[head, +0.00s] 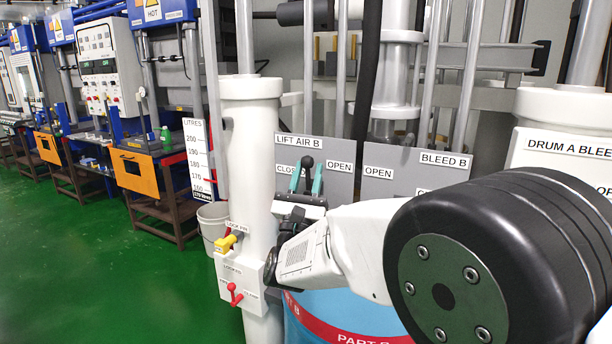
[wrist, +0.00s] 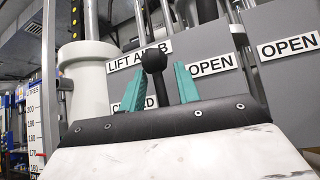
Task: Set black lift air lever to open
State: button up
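The black lift air lever (head: 307,162) has a round knob and stands in front of the grey LIFT AIR B panel (head: 338,190). It looks about upright, between the CLOSED label on the left and the OPEN label (head: 340,168) on the right. My gripper (head: 306,178) has teal fingers, one on each side of the lever. In the wrist view, the lever's knob (wrist: 154,62) shows between the fingers, with gaps on both sides. The gripper is open around the lever. The lever's lower end is hidden behind my gripper.
A grey BLEED B panel (head: 418,170) is at the right. A white column (head: 252,130) at the left carries a yellow lever (head: 226,243) and a red lever (head: 234,295). A blue drum with a red band (head: 345,330) is below. Green floor lies clear at far left.

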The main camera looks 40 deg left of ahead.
jog(key=shift+d+f, duration=0.1)
jog(key=shift+s+f, duration=0.15)
jog(key=shift+f, duration=0.1)
jog(key=v, duration=0.7)
jog(key=shift+s+d, duration=0.1)
